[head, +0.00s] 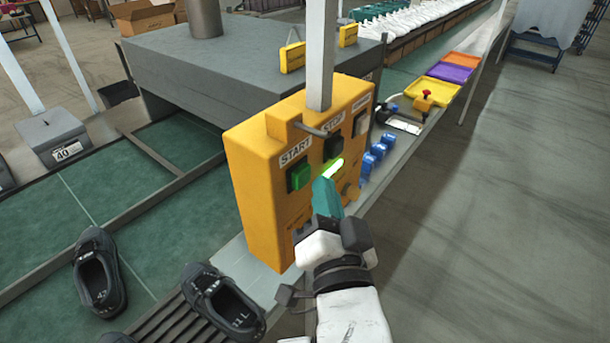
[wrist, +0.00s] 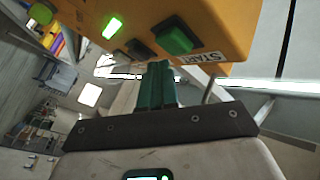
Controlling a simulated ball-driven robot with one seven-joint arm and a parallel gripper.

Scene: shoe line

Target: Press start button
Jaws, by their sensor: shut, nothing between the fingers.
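The yellow control box (head: 270,193) stands beside the conveyor in the head view. Its green START button (head: 299,176) is at the left of the front face, with a black STOP button (head: 333,145) to its right. A green light strip (head: 333,168) glows below STOP. My gripper (head: 325,190) has teal fingers, shut and empty, in front of the box and to the right of and slightly below START. In the wrist view, the START button (wrist: 174,40) is above and a little right of the fingertips (wrist: 158,68), apart from them in the picture.
Two dark shoes (head: 223,302) lie at the lower left, near the box. A grey machine housing (head: 230,70) is behind it. Blue pieces (head: 377,155) and coloured trays (head: 447,74) line the conveyor edge to the right. The floor at right (head: 510,220) is clear.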

